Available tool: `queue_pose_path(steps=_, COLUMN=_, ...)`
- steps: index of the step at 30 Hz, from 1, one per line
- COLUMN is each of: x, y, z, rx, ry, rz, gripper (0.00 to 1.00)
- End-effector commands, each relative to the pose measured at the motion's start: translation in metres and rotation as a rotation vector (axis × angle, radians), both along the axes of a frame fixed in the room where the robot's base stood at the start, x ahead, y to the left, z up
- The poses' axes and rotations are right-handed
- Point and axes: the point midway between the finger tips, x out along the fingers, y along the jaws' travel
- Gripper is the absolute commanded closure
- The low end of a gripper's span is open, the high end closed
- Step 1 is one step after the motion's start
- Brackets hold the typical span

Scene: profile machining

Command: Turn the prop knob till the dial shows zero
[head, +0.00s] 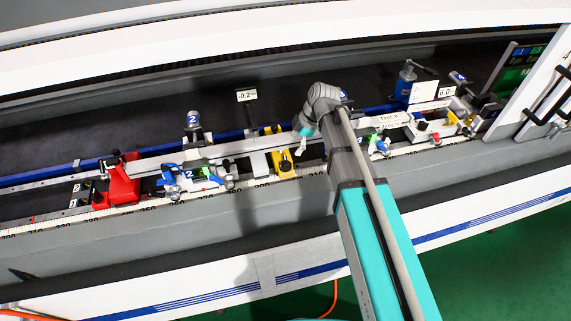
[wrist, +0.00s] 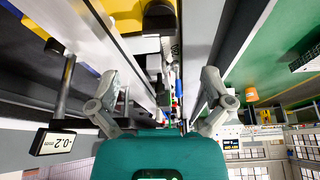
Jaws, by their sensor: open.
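The dial (head: 246,95) is a small white display on a dark post behind the rail, and it reads -0.2. It also shows in the wrist view (wrist: 52,143), lower left, tilted. A yellow prop (head: 282,158) stands under the profile bar near the middle, with a dark knob (head: 285,166) on its front. In the wrist view a black rounded knob (wrist: 159,18) is at top centre, beyond my fingertips. My gripper (head: 303,141) is beside the yellow prop, to its right in the head view. Its fingers (wrist: 161,78) are spread and empty, apart from the knob.
A red prop (head: 123,180) stands farther left. Blue clamps marked 2 (head: 190,177) sit along the front rail. Another display reading 6.0 (head: 446,92) is at the right. The long profile bar (head: 230,148) runs close to my gripper.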

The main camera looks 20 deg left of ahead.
Motion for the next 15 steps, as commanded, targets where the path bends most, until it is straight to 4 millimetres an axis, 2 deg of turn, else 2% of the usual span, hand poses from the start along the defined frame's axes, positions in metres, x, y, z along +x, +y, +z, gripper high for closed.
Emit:
queue_pose_path(steps=1, x=-0.001, y=0.002, z=-0.008, rx=0.000, ry=0.000, rz=0.000, gripper=0.00)
queue_pose_path(steps=15, x=-0.007, y=0.015, z=-0.043, rx=0.000, ry=0.000, rz=0.001, gripper=0.00)
